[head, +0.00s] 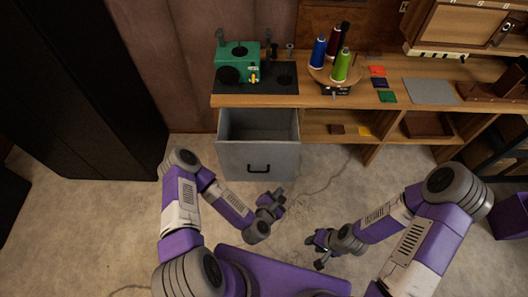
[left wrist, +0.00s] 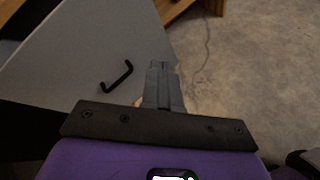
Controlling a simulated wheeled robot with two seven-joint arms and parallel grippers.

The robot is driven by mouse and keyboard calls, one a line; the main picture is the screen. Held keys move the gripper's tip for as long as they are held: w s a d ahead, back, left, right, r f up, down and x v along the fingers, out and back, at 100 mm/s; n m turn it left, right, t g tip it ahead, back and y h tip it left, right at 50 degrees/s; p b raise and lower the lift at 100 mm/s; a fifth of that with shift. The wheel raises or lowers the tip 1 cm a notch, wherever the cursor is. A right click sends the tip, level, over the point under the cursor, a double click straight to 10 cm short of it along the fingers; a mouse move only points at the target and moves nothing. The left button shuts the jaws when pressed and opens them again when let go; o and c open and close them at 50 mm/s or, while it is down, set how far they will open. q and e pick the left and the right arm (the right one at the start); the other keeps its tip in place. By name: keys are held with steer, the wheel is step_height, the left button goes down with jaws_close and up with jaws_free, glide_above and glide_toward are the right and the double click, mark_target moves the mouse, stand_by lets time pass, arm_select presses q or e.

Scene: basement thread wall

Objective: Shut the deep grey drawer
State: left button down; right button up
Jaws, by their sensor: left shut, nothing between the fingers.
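The deep grey drawer (head: 258,159) is pulled out under the wooden bench, and its empty-looking inside shows from above. Its front has a black handle (head: 258,169); in the left wrist view the handle (left wrist: 117,77) and the grey front (left wrist: 85,55) are at the upper left. My left gripper (head: 279,196) is shut and empty, in front of the drawer and a little right of the handle, apart from it. Its closed fingers (left wrist: 161,75) show in the left wrist view. My right gripper (head: 314,252) is lower, over the floor, with its fingers apart and nothing between them.
The wooden bench top (head: 310,100) carries a green machine (head: 238,60) and a round stand with thread cones (head: 340,67). Open shelves (head: 330,122) lie right of the drawer. A black cabinet (head: 90,80) stands at left. The concrete floor before the drawer is clear.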

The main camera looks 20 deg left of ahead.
arm_select(q)
steer(key=w+a+r+n+t+y+p, duration=0.15)
steer(key=a+r+n+y, duration=0.3)
steer(key=n, duration=0.55)
steer(key=n+y+b, duration=0.2)
steer(key=b, duration=0.1)
glide_toward(264, 149)
steer(key=shift+h, duration=0.25)
steer(key=x, duration=0.5)
steer(key=shift+f, duration=0.4)
steer(key=shift+w+a, duration=0.25)
steer(key=shift+w, duration=0.45)
